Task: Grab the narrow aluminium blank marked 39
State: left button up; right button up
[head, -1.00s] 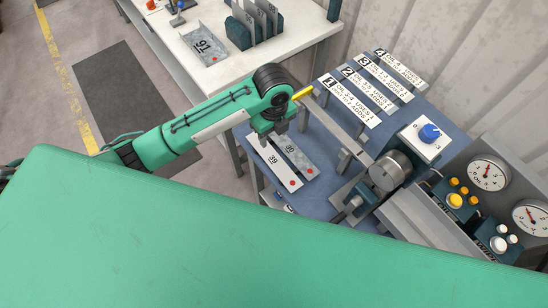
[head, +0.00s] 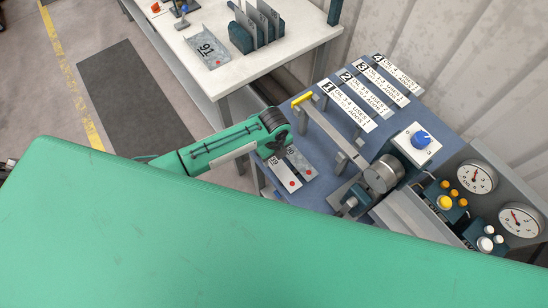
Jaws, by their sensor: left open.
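The narrow aluminium blank marked 39 (head: 284,176) lies on the blue bench top, with a red dot at its near end. My left gripper (head: 278,158) is open, low over its far part, and hides that end. I cannot tell whether the fingers straddle the blank or touch it. A second, similar grey blank (head: 304,167) with a red dot lies close beside it on the right, its number partly covered by the gripper. My right gripper is not in view.
A bender with a yellow-tipped lever (head: 302,99), a clamp bar and a round knob (head: 383,174) stands just right of the blanks. Numbered label strips (head: 349,106) lie behind. A gauge panel (head: 476,178) is at right. A white table (head: 300,50) holds a bent part and a rack.

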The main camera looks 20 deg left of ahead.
pick_arm(q)
jog(key=shift+f, duration=0.55)
jog(key=c, duration=0.6)
